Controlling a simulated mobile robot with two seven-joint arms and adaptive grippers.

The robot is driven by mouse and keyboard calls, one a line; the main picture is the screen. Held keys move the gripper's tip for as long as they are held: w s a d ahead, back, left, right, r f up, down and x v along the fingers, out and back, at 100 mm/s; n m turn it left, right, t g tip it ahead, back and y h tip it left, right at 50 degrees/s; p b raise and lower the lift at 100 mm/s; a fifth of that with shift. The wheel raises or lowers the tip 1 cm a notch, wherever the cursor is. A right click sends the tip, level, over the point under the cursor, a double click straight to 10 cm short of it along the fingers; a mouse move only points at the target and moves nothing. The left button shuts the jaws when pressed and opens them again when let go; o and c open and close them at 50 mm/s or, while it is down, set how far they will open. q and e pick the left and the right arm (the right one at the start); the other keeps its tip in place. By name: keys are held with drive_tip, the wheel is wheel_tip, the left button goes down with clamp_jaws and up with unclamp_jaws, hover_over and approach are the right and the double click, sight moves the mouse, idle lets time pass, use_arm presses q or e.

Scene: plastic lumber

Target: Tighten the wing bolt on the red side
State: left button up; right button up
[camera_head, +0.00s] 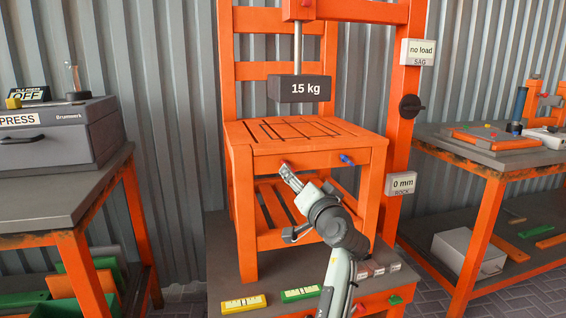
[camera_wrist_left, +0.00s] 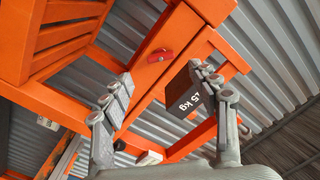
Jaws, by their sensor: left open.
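The orange plastic chair (camera_head: 310,152) stands on a grey platform. A small red wing bolt (camera_head: 284,163) sits on the left of its front rail, and a blue wing bolt (camera_head: 346,158) on the right. My left gripper (camera_head: 288,172) is just in front of and below the red bolt, with its fingertips close to it. In the left wrist view the red wing bolt (camera_wrist_left: 160,56) shows beyond and between the two spread fingers of the gripper (camera_wrist_left: 165,78), apart from both. It looks empty. My right gripper is not in view.
A dark 15 kg weight (camera_head: 301,88) hangs on a rod above the seat. The orange post at right carries a "no load" sign (camera_head: 417,52), a black knob (camera_head: 411,106) and a "0 mm" sign (camera_head: 400,183). Benches stand on both sides.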

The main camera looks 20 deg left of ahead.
use_arm(q)
drive_tip(key=x, duration=0.8)
drive_tip(key=shift+p, duration=0.45)
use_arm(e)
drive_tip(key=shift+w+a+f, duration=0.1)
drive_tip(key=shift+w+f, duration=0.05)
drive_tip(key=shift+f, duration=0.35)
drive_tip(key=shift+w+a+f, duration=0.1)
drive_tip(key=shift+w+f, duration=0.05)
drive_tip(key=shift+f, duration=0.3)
use_arm(q)
drive_tip(key=shift+w+a+r, duration=0.1)
drive_tip(key=c, duration=1.2)
